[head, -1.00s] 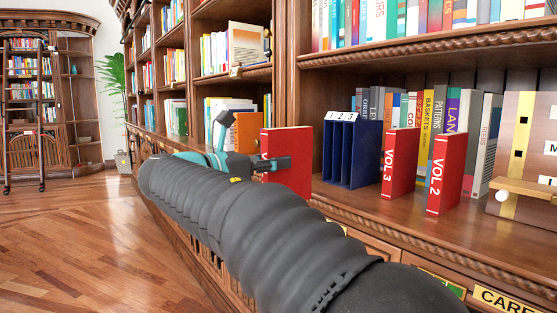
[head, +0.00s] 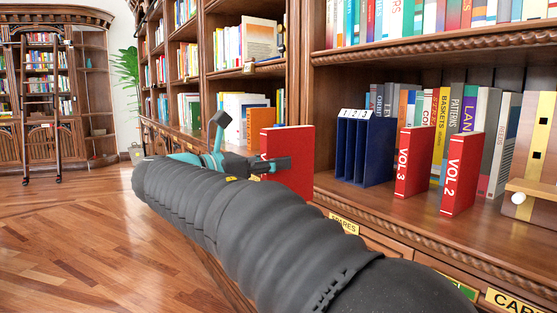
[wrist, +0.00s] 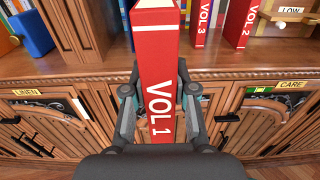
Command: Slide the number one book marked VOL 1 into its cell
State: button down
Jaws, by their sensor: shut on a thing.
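The red VOL 1 book (head: 290,160) is upright in my gripper, in front of the bookcase and left of the blue holder. In the wrist view VOL 1 (wrist: 157,75) shows its lettered spine facing me. My gripper (wrist: 160,105) is shut on it, one finger on each side. The blue holder (head: 376,152) stands on the shelf with narrow upright cells, numbered labels (head: 355,113) along its top. The cells look empty. The book is apart from the holder. I do not make out the holder in the wrist view.
Red VOL 3 (head: 412,162) and VOL 2 (head: 461,174) stand right of the holder, several books behind. A wooden post (head: 299,90) rises left of the holder. A box with a white knob (head: 518,198) is at far right. The shelf front (head: 385,210) is bare.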

jog(key=shift+p+v, duration=0.8)
jog(key=shift+v, duration=0.95)
